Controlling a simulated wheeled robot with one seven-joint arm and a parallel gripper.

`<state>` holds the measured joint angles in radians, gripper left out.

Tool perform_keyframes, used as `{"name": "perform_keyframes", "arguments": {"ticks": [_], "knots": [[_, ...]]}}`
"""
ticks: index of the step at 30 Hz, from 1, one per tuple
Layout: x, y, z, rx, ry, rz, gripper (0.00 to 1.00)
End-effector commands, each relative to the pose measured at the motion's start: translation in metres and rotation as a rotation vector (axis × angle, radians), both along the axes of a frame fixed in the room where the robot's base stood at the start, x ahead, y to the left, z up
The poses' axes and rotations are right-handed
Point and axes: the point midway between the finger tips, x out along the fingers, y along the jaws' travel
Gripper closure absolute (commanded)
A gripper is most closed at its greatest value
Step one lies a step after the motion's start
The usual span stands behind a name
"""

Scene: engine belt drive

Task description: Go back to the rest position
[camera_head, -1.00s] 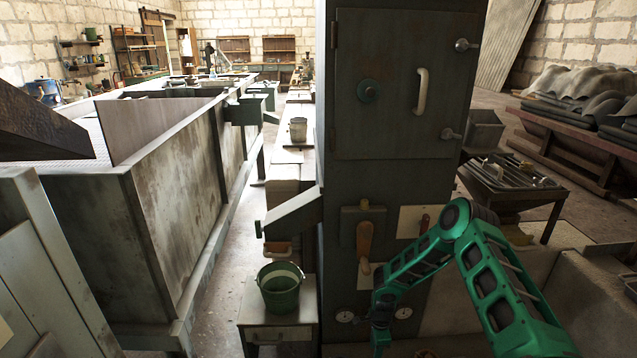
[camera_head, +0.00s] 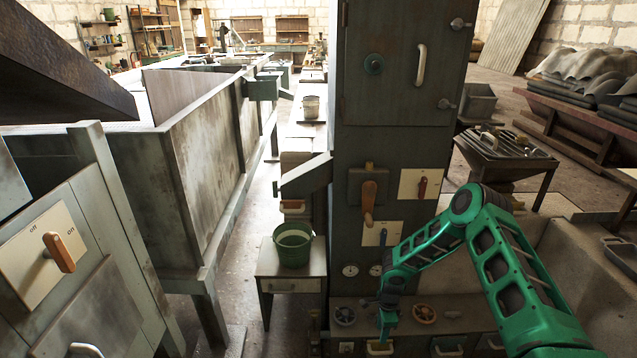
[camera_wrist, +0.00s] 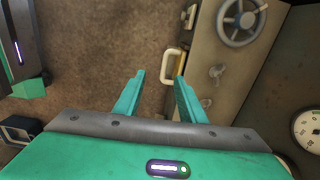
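My green arm reaches in from the lower right of the head view. My gripper (camera_head: 387,322) hangs low in front of the dark cabinet (camera_head: 392,150), near its row of hand wheels. In the wrist view my gripper (camera_wrist: 160,95) has its two teal fingers apart with nothing between them. Brown floor shows beyond the fingers, and a pale drawer handle (camera_wrist: 172,66) lies past the right finger. I see no object held.
A wooden-handled lever (camera_head: 368,200) and a red switch (camera_head: 422,186) are on the cabinet front. A green bucket (camera_head: 293,246) stands on a small table (camera_head: 291,286). A large metal tank (camera_head: 205,150) is at left. The floor aisle (camera_head: 240,270) between is clear.

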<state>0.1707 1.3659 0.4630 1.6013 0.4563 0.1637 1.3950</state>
Motion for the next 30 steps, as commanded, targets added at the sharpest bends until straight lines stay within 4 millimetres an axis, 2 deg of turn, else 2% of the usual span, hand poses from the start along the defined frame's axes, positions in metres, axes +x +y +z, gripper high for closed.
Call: {"name": "perform_keyframes", "arguments": {"ticks": [11,17,23,30], "knots": [[0.01,-0.037,0.058,-0.034,-0.003,0.096,0.63],[0.012,-0.059,0.103,-0.061,0.002,0.172,0.63],[0.008,-0.095,0.178,-0.106,0.011,0.288,0.63],[-0.017,-0.138,0.274,-0.155,0.039,0.423,0.63]]}}
